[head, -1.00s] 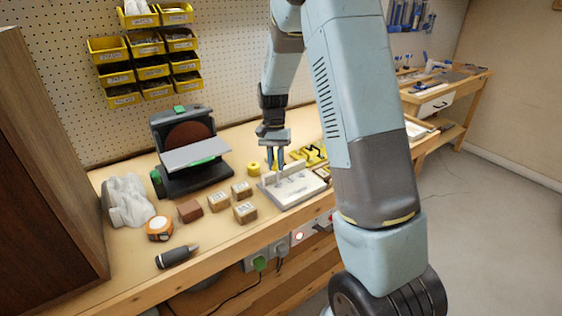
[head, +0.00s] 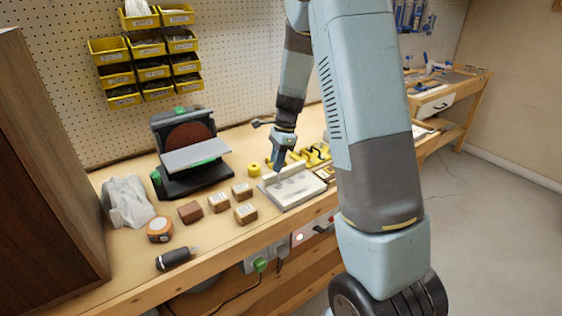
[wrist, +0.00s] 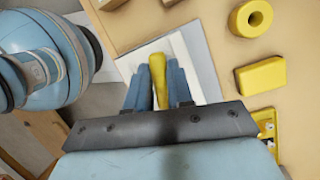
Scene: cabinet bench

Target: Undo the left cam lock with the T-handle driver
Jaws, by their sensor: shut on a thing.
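My gripper (head: 279,166) points down over the left part of the white panel (head: 296,193) on the bench. In the wrist view its blue fingers (wrist: 158,84) are shut on the yellow handle of the T-handle driver (wrist: 157,76), with the white panel (wrist: 203,62) below. In the head view the gripper hides most of the driver. The panel has a raised strip along its back and small dark spots on its face. The left cam lock is hidden or too small to make out, so I cannot tell whether the driver's tip is seated in it.
A yellow ring (head: 254,169) and a yellow block (wrist: 257,76) lie close to the panel. An orange tape measure (head: 160,229) is near the front edge.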

